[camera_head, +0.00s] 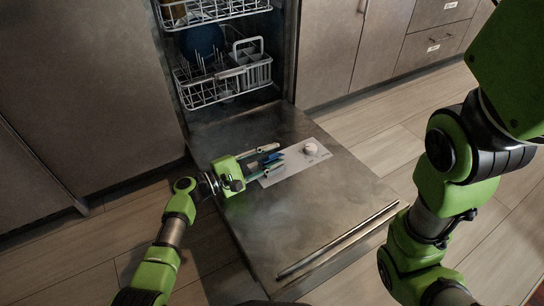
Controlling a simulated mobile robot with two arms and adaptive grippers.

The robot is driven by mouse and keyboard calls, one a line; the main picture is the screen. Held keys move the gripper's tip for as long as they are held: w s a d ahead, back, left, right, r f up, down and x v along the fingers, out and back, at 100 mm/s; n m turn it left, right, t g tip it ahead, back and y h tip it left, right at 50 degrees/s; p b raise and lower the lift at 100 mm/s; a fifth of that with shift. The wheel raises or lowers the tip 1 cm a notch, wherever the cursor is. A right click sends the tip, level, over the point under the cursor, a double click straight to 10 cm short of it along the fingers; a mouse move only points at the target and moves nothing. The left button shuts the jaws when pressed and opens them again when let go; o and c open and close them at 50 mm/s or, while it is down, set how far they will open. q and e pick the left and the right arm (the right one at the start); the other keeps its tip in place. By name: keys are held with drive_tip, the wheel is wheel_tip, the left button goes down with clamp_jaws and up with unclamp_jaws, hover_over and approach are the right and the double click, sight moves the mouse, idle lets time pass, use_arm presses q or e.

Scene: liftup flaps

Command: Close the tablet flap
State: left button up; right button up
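The dishwasher door (290,222) lies folded down open. A pale dispenser panel (318,156) with a round white knob (309,149) is set in its inner face. My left gripper (276,158) is over the left part of this panel, with its two fingers spread apart. A small blue piece shows between the fingers; I cannot tell whether it is a tablet or part of the dispenser. The tablet flap itself is hidden or too small to make out by the gripper. Contact cannot be told. My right arm is at the right; its gripper is out of view.
The lower rack (226,83) with a grey cutlery basket (252,60) and a blue plate (203,42) is inside the dishwasher. A long handle bar (338,240) crosses the door's near end. Cabinets flank the machine. The wood floor (372,118) right of the door is clear.

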use_arm(q)
drive_tip(key=shift+s, duration=0.1)
drive_tip(key=v, duration=1.2)
